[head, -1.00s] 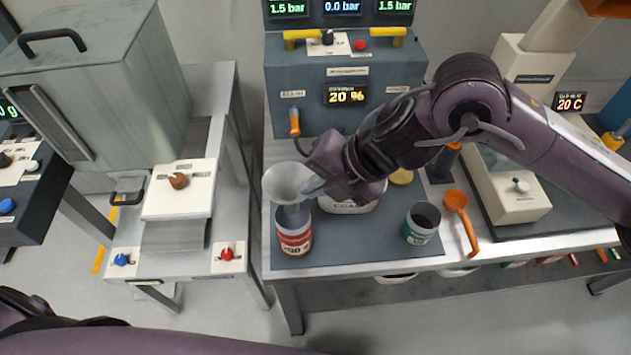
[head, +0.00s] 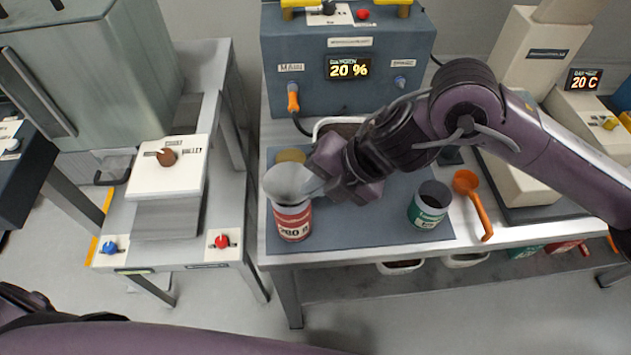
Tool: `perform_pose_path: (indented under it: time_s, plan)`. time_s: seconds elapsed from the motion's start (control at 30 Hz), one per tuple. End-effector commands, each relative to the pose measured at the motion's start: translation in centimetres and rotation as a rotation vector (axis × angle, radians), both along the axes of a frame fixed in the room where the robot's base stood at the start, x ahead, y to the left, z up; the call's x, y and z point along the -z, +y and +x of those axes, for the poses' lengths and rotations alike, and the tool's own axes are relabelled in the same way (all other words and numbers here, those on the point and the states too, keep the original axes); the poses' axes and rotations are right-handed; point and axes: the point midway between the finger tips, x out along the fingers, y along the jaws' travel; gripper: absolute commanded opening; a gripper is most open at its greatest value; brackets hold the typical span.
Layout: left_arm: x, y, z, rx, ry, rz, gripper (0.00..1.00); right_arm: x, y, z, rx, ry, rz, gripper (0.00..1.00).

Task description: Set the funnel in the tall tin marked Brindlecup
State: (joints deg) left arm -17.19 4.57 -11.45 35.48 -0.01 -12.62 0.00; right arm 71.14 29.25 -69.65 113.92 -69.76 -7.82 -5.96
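The pale grey funnel (head: 288,181) is at the mouth of the red-and-white tin (head: 294,224), on the left part of the bench mat. Its wide cone is up and its spout is out of sight, apparently inside the tin. I cannot read a name on the tin; only part of a weight marking shows. My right gripper (head: 316,184) is at the funnel's right side with its fingers closed on the cone's edge. A shorter green-and-white tin (head: 430,206), open and dark inside, stands to the right. My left gripper is out of view.
An orange scoop (head: 474,200) lies right of the green tin. A white-rimmed container (head: 336,127) and a yellow disc (head: 291,156) are behind the gripper. A control box (head: 345,75) stands at the back. The mat (head: 362,233) is clear between the two tins.

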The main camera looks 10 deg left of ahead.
Motion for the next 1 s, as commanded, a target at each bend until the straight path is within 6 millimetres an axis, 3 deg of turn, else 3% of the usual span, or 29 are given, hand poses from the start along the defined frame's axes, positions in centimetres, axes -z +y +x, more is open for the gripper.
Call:
perform_pose_path:
  time_s: [0.43,0.63,1.0]
  plan:
    - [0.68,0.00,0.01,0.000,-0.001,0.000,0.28,0.79,0.02,0.01,0.000,0.000,0.001,0.00]
    - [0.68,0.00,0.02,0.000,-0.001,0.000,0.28,0.80,0.01,0.01,0.000,0.000,0.001,0.27]
    - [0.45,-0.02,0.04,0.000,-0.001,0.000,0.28,0.54,0.00,0.00,0.000,0.000,0.000,0.27]
